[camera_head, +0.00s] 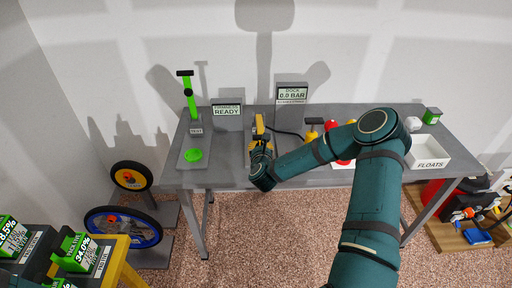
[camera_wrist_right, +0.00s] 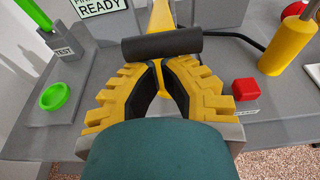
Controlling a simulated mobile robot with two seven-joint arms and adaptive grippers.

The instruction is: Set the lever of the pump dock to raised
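The pump dock's lever is a yellow bar (camera_head: 259,124) that rises from the grey table. In the right wrist view the yellow bar (camera_wrist_right: 162,14) ends in a black crosswise grip (camera_wrist_right: 162,44). My right gripper (camera_head: 261,147) is at the near side of the lever. In the right wrist view its yellow fingers (camera_wrist_right: 160,66) come together just below the black grip, with only a thin yellow strip showing between them. The grip is not between the fingers; whether they touch it is unclear. The dock sign (camera_head: 292,94) reads 0.0 BAR. My left gripper is out of view.
A green lever stand (camera_head: 190,95) with a green ring (camera_head: 193,155) is left of the gripper. A yellow pump (camera_head: 311,134) and red items (camera_head: 331,125) stand to the right, partly behind my arm. A white FLOATS bin (camera_head: 430,163) is at the table's right end.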

